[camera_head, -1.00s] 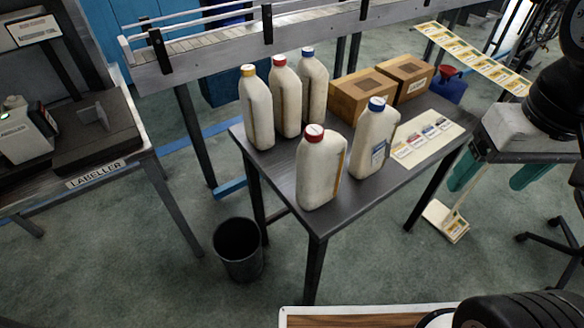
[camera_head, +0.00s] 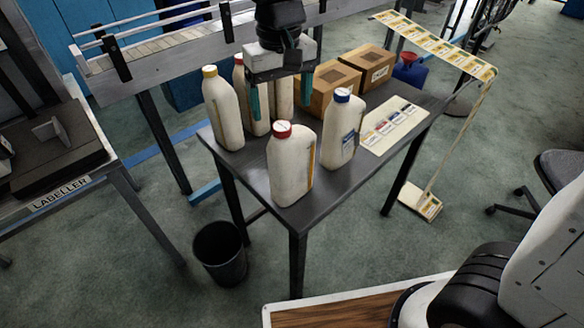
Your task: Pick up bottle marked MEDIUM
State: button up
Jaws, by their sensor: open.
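Several cream plastic bottles stand upright on the dark table (camera_head: 330,195). At the back are a yellow-capped bottle (camera_head: 224,112), a red-capped bottle (camera_head: 259,112) and a third bottle (camera_head: 284,98), its cap hidden behind my gripper. In front are a red-capped bottle (camera_head: 289,168) and a blue-capped bottle (camera_head: 341,130). I cannot read MEDIUM on any of them. My gripper (camera_head: 281,108) is open and empty, its two green fingers pointing down. In the picture it overlaps the back bottles, with the third bottle showing between its fingers; I cannot tell the depth gap.
Two cardboard boxes (camera_head: 348,80) and a card with coloured labels (camera_head: 396,125) are on the table. A conveyor (camera_head: 170,72) runs behind it. A black bin (camera_head: 219,252) stands on the floor at front left; the labeller bench (camera_head: 62,200) is at left.

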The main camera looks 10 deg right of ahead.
aim_at(286, 125)
jog(key=f, duration=0.4)
jog(key=shift+s+d+f, duration=0.3)
jog(key=shift+f, duration=0.65)
jog(key=shift+s, duration=0.15)
jog(key=c, duration=1.7)
jog(key=shift+c, duration=0.2)
